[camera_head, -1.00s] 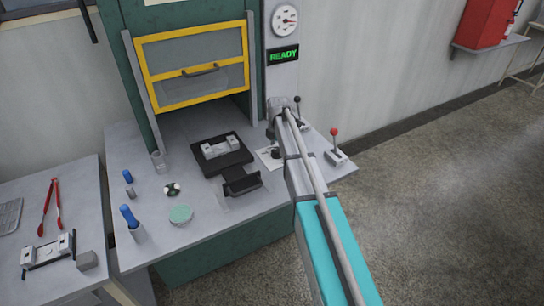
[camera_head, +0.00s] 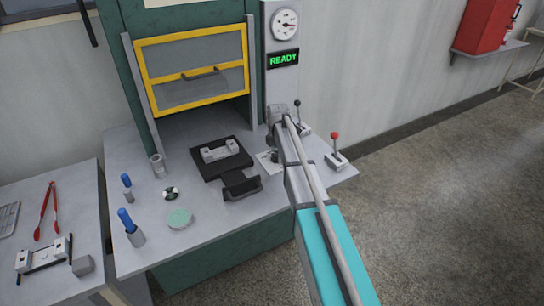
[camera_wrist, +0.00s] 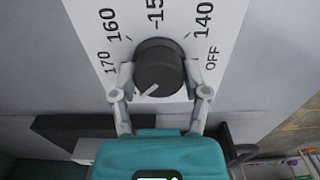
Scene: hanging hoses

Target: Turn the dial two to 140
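The dial (camera_wrist: 160,62) is a round black knob on a white scale plate (camera_wrist: 182,22) in the wrist view. The plate reads 170, 160, 150, 140 and OFF from left to right around it. The white mark on the knob points down and left in this view, away from the printed numbers. The two fingers of my gripper (camera_wrist: 159,82) sit at the knob's left and right sides and appear to touch it. In the head view the white plate (camera_head: 265,163) shows beside my arm, and my fingers are not clear there.
A gauge (camera_head: 284,24) and a green READY display (camera_head: 283,59) are on the press column. Beside my arm stand a black-knobbed lever (camera_head: 299,113) and a red-knobbed lever (camera_head: 336,151). A black tray (camera_head: 208,170) holds a metal mould. The yellow-framed guard (camera_head: 192,68) is raised.

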